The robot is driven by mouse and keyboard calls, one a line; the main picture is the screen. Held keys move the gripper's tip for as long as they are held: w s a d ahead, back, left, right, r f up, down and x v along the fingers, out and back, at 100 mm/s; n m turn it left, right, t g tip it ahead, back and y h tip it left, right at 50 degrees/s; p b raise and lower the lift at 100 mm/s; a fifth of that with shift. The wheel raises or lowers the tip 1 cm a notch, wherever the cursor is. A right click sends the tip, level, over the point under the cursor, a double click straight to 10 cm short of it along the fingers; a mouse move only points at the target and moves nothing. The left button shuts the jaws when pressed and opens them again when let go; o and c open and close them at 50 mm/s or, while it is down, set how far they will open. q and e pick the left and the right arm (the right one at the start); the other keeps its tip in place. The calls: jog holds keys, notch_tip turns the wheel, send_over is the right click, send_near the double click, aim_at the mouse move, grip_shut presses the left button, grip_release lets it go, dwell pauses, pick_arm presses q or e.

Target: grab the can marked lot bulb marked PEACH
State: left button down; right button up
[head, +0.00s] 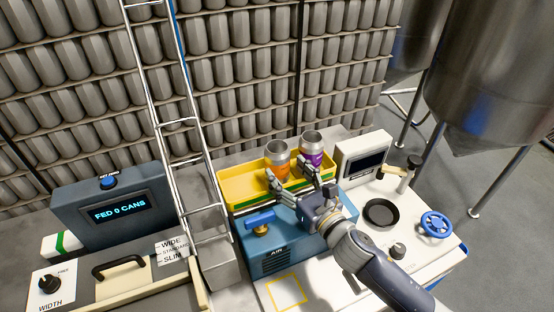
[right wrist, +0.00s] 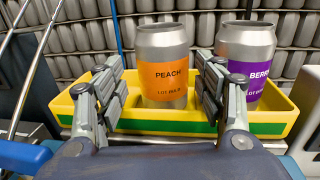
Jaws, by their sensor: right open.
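The PEACH can (right wrist: 162,68) is silver with an orange label that also has a lot line in small print. It stands upright in the yellow tray (right wrist: 75,120), and in the head view it (head: 278,160) is the left one of two cans. A BERRY can (right wrist: 250,60) with a purple label stands to its right; it also shows in the head view (head: 312,148). My right gripper (right wrist: 160,85) is open in front of the PEACH can, its fingers to either side of the can in the picture. I cannot tell whether they touch it. My left gripper does not show.
A blue air unit (head: 290,250) with a blue valve handle (head: 260,218) stands in front of the tray. At right are a screen box (head: 363,158), a black round dish (head: 381,212) and a blue handwheel (head: 436,224). A ladder rail (head: 180,122) rises left of the tray.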

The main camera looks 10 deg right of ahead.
aim_at(278, 160)
jog(key=shift+w+a, duration=0.15)
jog(key=shift+w, duration=0.5)
jog(key=p+x, duration=0.2)
jog(key=x, duration=0.2)
jog(key=shift+w, duration=0.2)
jog(key=shift+w+f, duration=0.1)
jog(key=shift+w, duration=0.2)
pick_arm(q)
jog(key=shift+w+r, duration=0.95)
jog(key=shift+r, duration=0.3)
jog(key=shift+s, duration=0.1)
pick_arm(e)
jog(key=shift+s, duration=0.1)
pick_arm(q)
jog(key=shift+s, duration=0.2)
pick_arm(e)
jog(key=c, duration=0.6)
